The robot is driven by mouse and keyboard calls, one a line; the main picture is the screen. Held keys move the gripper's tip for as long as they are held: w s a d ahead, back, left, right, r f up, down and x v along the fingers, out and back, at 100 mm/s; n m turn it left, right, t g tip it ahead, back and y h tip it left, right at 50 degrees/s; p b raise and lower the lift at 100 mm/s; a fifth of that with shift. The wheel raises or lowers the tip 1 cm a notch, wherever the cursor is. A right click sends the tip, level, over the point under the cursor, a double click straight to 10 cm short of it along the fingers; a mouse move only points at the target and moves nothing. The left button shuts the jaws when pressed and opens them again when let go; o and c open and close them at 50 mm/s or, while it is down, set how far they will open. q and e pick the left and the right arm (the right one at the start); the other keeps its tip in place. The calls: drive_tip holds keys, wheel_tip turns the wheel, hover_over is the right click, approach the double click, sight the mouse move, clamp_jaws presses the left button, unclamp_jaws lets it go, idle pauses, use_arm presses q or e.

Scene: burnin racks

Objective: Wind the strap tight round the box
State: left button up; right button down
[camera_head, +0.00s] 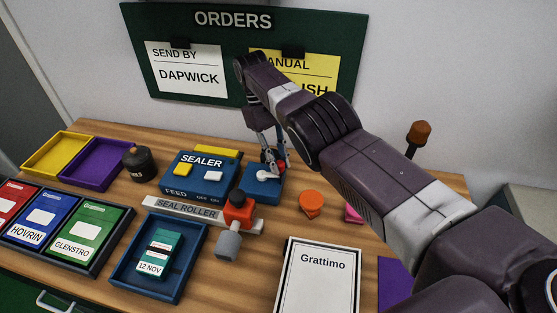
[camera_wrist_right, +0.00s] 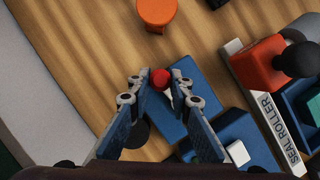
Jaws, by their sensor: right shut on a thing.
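My right gripper (camera_head: 272,160) is shut on a small red knob at the blue block (camera_head: 262,190) to the right of the sealer (camera_head: 200,172). In the right wrist view the red knob (camera_wrist_right: 160,78) sits between the fingertips, above the blue block (camera_wrist_right: 188,130). A white lever-like part (camera_head: 267,175) lies on that block. A small teal box (camera_head: 172,242) with a white "12 NOV" label lies in a blue tray (camera_head: 119,272). A dark band crosses the teal box; I cannot tell whether it is the strap. My left gripper is not in view.
An orange round piece (camera_head: 311,201) is to the right. The Grattimo card (camera_head: 322,275) lies in front. A dark canister (camera_head: 138,165) stands left.

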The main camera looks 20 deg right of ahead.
drive_tip(key=shift+r, duration=0.1)
drive_tip(key=c, duration=1.7)
unclamp_jaws()
drive_tip(key=shift+c, duration=0.2)
drive_tip(key=shift+w, duration=0.1)
